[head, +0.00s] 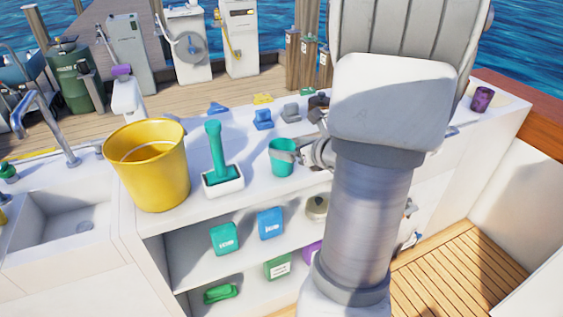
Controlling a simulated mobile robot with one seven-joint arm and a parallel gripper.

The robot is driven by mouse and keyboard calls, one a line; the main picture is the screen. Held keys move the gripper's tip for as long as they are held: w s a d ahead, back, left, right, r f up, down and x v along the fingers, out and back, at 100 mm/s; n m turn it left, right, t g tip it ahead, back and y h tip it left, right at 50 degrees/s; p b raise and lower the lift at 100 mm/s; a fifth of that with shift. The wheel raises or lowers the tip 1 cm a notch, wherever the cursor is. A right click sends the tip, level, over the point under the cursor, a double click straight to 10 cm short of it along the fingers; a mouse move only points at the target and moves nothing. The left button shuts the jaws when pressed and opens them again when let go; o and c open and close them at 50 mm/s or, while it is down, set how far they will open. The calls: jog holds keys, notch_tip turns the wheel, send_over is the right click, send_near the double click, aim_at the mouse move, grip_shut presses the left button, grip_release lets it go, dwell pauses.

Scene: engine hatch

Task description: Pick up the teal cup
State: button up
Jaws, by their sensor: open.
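The teal cup (281,160) stands upright on the white counter, right of the teal-handled tool in its white holder. My gripper (297,156) is open at the cup's right side. Its fingertips overlap the cup's right edge in the picture; I cannot tell whether they touch it or reach around it. My arm hides part of the gripper and the counter to the right.
A yellow bucket (148,170) and the teal-handled tool (217,150) stand left of the cup. Small blue (263,120) and grey (291,113) items lie behind it. A purple cup (482,98) stands far right. Open shelves (190,265) below hold boxes.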

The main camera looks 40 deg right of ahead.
aim_at(275, 145)
jog(key=b+x, duration=0.1)
jog(key=x, duration=0.3)
jog(key=shift+s+d+f, duration=0.1)
jog(key=shift+f, duration=0.1)
jog(key=shift+w, duration=0.35)
jog(key=c, duration=1.2)
